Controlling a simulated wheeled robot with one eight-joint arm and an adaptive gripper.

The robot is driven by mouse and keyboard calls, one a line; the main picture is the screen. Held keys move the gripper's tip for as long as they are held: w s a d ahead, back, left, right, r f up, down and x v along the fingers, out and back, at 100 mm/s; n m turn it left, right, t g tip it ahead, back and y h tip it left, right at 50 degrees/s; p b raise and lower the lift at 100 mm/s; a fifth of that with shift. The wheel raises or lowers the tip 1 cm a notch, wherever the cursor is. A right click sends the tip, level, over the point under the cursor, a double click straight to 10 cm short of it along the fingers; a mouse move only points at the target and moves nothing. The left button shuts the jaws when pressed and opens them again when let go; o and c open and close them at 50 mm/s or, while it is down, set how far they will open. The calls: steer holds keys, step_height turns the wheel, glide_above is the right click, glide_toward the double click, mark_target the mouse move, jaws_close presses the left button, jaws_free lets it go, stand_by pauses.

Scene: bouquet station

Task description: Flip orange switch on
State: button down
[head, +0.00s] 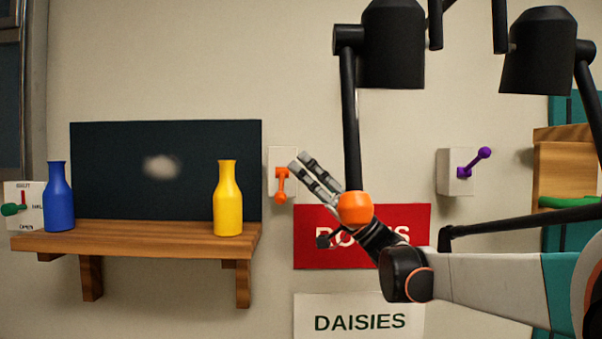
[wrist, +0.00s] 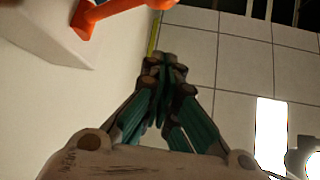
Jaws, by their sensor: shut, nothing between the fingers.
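The orange switch (head: 282,184) is on a white wall plate (head: 274,160) in the middle of the head view, with its lever hanging down. In the wrist view the orange lever (wrist: 90,15) shows at the top left, on its white box (wrist: 45,25). My gripper (head: 300,162) is just right of the switch in the head view, its fingers pointing up and left. The fingers (wrist: 165,62) are shut and empty in the wrist view. A gap shows between them and the lever there. I cannot tell the depth of this gap in the head view.
A wooden shelf (head: 140,236) with a blue bottle (head: 59,200) and a yellow bottle (head: 228,200) is to the left. A purple switch (head: 465,170) is on the wall to the right. A red sign (head: 310,250) and a DAISIES sign (head: 360,322) are below.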

steer(key=d+f+b, duration=0.2)
steer(key=d+f, duration=0.3)
steer(key=d, duration=0.3)
steer(key=shift+w, duration=0.3)
steer(key=shift+f, duration=0.1)
steer(key=shift+s, duration=0.1)
